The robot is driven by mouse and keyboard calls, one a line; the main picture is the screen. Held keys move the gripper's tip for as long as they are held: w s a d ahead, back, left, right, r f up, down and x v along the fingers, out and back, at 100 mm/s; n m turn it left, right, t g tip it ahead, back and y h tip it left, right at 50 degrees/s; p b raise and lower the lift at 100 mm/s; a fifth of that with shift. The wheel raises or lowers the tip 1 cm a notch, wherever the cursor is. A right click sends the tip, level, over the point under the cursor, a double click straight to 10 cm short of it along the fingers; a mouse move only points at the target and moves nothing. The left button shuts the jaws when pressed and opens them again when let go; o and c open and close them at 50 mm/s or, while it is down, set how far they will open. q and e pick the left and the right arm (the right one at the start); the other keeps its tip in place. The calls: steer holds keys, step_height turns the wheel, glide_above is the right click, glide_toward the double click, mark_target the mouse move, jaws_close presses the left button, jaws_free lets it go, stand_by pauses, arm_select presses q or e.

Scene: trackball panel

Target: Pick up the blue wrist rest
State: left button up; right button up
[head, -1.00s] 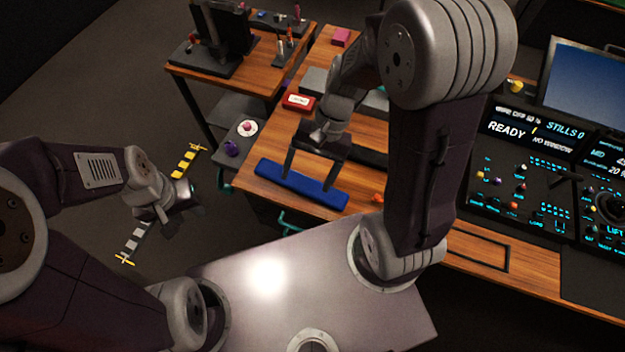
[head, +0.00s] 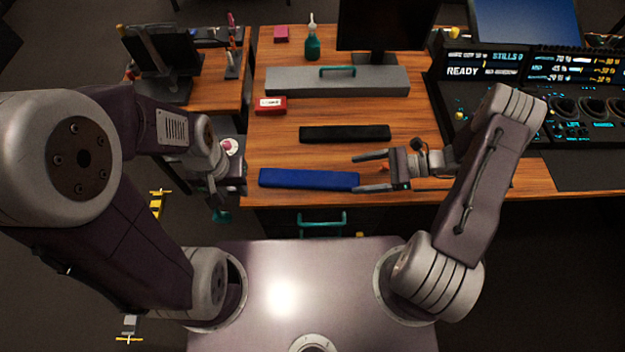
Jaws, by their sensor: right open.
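The blue wrist rest (head: 305,179) lies flat along the front edge of the wooden desk in the head view. My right gripper (head: 356,173) points left at the right end of the wrist rest. Its two fingers are apart, with nothing held between them. The near fingertip overlaps the rest's right end in the picture; I cannot tell whether they touch. My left gripper (head: 228,188) hangs at the left edge of the desk, left of the wrist rest. Its fingers are dark and unclear.
A black bar (head: 345,133) lies behind the wrist rest. A red box (head: 271,105) and a grey riser (head: 300,82) with a teal handle are farther back. A control console (head: 480,75) stands right. A teal drawer handle (head: 322,222) projects below the desk edge.

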mark_target(329, 178)
steer(key=shift+w+d, duration=0.1)
steer(key=shift+d, duration=0.1)
steer(key=x, duration=0.3)
steer(key=shift+a, duration=0.35)
steer(key=x, duration=0.4)
steer(key=shift+a+f+p, duration=0.25)
steer(key=shift+f+p, duration=0.1)
steer(key=shift+w+a+f, duration=0.1)
steer(key=shift+a+f, duration=0.1)
steer(key=shift+a, duration=0.25)
steer(key=shift+d, duration=0.1)
steer(key=shift+c, duration=0.9)
steer(key=c, duration=1.4)
steer(key=shift+r, duration=0.15)
